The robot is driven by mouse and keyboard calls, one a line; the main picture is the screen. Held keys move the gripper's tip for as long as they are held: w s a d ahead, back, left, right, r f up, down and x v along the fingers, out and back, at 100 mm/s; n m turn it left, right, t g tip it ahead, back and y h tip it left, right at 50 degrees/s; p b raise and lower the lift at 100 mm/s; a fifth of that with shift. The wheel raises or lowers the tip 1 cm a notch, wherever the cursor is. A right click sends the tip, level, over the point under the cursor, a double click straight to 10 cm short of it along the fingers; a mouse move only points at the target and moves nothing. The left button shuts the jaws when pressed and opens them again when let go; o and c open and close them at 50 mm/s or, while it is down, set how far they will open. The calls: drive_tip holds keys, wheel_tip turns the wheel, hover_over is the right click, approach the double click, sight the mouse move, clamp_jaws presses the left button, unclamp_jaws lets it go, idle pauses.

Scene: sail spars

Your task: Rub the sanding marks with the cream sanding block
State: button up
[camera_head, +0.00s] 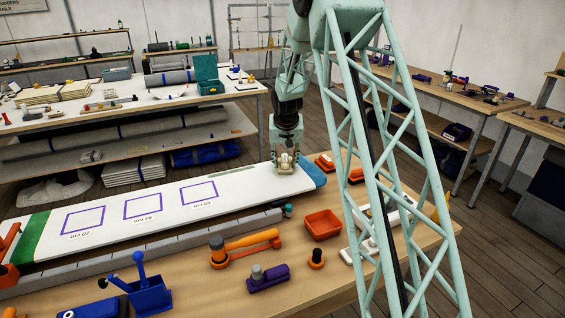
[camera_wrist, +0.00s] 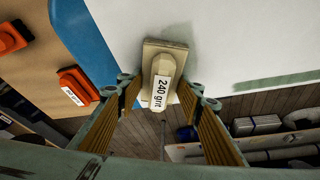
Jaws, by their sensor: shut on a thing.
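A grey-green smudge (camera_head: 233,175), perhaps the sanding marks, lies along the board's far edge, left of the block. It also shows in the wrist view (camera_wrist: 275,81), right of the block.
Purple outlined rectangles (camera_head: 142,207) lie along the board. Orange blocks (camera_head: 325,162) sit beyond its blue end.

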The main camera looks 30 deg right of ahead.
drive_tip(key=shift+d, duration=0.4)
drive_tip(key=shift+d, duration=0.2)
drive_tip(key=shift+s+d+p, duration=0.1)
drive_tip(key=shift+d+p, duration=0.35)
drive_tip(key=shift+d, duration=0.85)
drive_tip(key=shift+a+f, duration=0.1)
drive_tip(key=shift+a, duration=0.05)
drive_tip(key=shift+a+b, duration=0.85)
drive_tip(key=shift+a, duration=0.6)
drive_tip(key=shift+a+b, duration=0.65)
drive_tip(key=shift+a, duration=0.8)
drive_tip(key=shift+a, duration=0.1)
